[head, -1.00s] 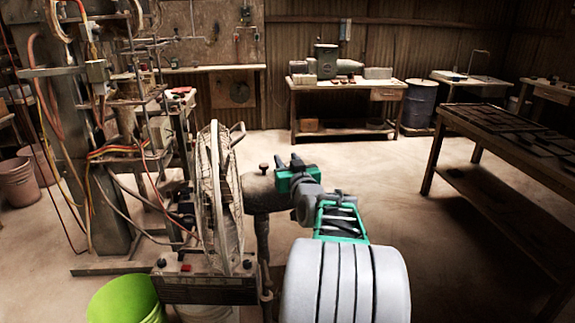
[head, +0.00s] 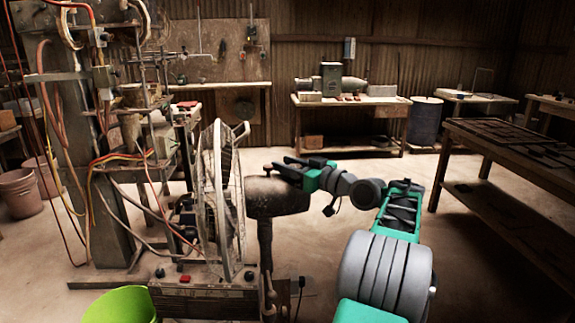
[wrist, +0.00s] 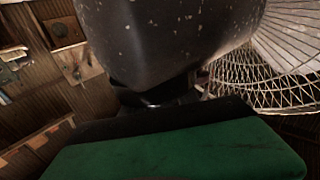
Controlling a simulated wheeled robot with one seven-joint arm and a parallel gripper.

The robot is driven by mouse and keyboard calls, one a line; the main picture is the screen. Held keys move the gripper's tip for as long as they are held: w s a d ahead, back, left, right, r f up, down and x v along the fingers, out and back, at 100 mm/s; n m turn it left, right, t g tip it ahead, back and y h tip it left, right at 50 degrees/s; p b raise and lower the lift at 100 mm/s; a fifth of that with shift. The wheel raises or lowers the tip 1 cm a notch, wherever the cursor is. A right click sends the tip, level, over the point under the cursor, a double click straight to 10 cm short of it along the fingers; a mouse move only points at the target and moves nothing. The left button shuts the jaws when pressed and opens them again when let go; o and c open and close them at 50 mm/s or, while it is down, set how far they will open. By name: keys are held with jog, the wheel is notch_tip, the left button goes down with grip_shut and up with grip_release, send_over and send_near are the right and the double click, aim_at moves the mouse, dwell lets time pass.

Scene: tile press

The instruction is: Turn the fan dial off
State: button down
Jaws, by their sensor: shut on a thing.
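The fan stands left of centre in the head view, with its wire guard (head: 222,200) facing left and its dark motor housing (head: 278,197) behind it. My gripper (head: 277,166) is at the top of this housing, reaching in from the right, and is shut on the fan dial. The fingers hide the dial in the head view. In the wrist view a dark stubby piece that looks like the dial (wrist: 155,92) sits against the speckled housing, partly behind the green edge of my gripper. Its setting cannot be read.
A control box (head: 205,297) with a red switch and black knobs is below the fan. A green bucket (head: 120,307) is at the lower left. The press frame with hoses (head: 105,170) stands left. A long table (head: 515,150) is right, with open floor between.

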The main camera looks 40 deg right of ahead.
dwell(0.5)
jog(key=c, duration=0.9)
grip_release()
jog(key=shift+h, duration=0.3)
